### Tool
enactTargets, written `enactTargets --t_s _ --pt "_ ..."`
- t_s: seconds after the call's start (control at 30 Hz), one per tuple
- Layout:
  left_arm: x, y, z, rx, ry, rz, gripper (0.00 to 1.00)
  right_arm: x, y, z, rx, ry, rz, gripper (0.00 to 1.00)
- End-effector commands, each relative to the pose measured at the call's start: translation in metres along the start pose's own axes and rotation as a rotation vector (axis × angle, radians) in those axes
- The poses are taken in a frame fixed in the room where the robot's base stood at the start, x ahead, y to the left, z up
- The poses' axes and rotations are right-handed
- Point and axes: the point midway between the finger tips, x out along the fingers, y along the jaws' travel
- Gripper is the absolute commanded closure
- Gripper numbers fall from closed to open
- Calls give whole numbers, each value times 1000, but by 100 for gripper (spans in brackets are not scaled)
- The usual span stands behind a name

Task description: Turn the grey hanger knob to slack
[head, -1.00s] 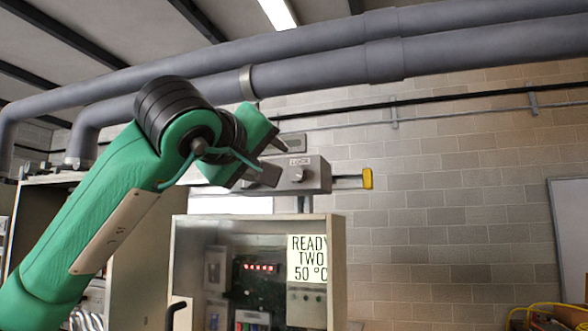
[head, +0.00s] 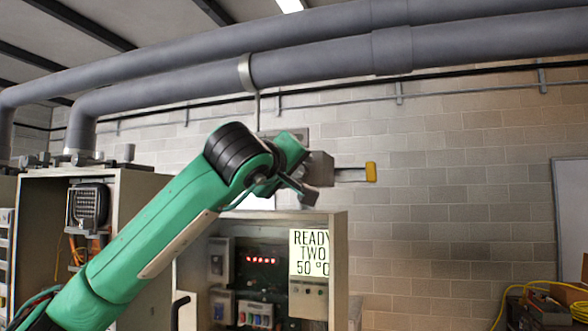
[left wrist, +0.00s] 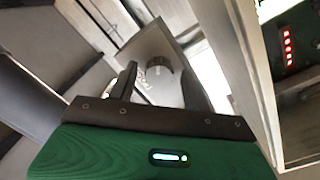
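A grey box (head: 321,168) with a yellow-ended bar sticking out to its right is on the block wall above the open cabinet. In the head view its front is mostly hidden behind my left gripper (head: 306,190). In the left wrist view the round grey knob (left wrist: 159,63) shows on the box's pale face, beside small lettering too blurred to read. My left gripper (left wrist: 160,82) is open, its two dark fingers apart. The knob appears between and just beyond the fingertips; I cannot tell whether they touch it. My right gripper is not in view.
The open cabinet (head: 338,260) below holds a lit display (head: 309,253) reading READY TWO 50 °C and red indicators. Another open cabinet (head: 139,205) stands left. Thick grey pipes (head: 310,68) run overhead.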

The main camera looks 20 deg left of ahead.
Motion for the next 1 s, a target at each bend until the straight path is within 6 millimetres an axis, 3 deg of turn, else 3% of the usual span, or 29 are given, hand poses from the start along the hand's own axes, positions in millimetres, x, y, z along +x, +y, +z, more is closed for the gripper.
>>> enactTargets --t_s 0.03,0.23,0.57,1.0 --pt "0 0 0 0 0 0 58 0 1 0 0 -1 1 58" --pt "0 0 0 0 0 0 95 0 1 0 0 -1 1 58" --pt "0 -1 1 -39 2 2 95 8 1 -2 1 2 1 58" --pt "-1 -5 4 -355 16 15 95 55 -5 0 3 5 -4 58"
